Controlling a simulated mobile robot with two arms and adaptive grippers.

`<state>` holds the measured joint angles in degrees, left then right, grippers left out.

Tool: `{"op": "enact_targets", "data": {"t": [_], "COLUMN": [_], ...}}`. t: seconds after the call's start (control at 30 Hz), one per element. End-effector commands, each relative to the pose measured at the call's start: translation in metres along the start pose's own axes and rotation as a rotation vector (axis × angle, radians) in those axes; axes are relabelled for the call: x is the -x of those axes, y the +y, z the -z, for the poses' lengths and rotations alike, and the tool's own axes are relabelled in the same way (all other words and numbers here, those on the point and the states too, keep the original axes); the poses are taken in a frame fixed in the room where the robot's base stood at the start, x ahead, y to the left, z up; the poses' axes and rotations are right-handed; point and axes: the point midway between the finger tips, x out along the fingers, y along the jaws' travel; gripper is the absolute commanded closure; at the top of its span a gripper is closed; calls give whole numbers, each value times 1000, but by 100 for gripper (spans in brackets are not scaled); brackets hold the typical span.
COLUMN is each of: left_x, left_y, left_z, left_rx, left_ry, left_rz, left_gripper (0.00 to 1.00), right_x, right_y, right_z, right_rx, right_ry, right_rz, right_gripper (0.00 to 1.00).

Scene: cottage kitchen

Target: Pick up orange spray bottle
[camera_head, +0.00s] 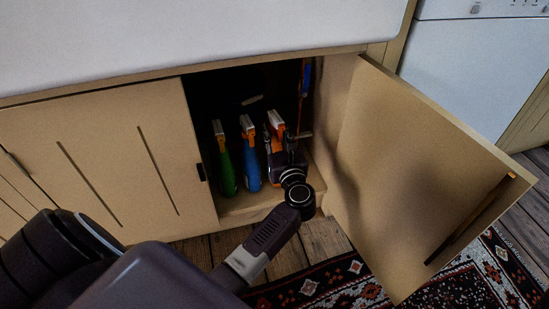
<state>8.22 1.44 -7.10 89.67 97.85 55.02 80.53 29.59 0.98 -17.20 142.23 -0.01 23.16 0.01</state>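The orange spray bottle (276,120) stands inside the open under-sink cabinet, on the right of three spray bottles. Its white and orange head shows above my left gripper (281,143), which has reached in from the front. The dark fingers are at the bottle's upper part, seemingly one to each side. The gripper and wrist hide most of the bottle's body, and I cannot tell whether the fingers press on it. My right gripper is not in view.
A blue spray bottle (250,165) stands close to the left, and a green spray bottle (226,170) beyond it. The open cabinet door (405,170) is on the right. A closed door (110,160) is on the left. A patterned rug (340,283) lies in front.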

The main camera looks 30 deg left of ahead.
Motion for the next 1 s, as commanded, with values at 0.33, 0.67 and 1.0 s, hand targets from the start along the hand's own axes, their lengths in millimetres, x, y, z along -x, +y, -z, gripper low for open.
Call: {"op": "enact_targets", "data": {"t": [0.33,0.67,1.0], "left_x": [0,0,0], "left_y": [0,0,-1], "left_z": [0,-2,-17], "left_rx": [0,1,3], "left_ry": [0,-3,-3], "left_rz": [0,0,1], "left_gripper": [100,100,100], "right_x": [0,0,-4], "right_y": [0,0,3], "right_z": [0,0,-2], "right_rx": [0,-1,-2], "right_ry": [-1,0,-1], "right_rz": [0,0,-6], "right_gripper": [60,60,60]}}
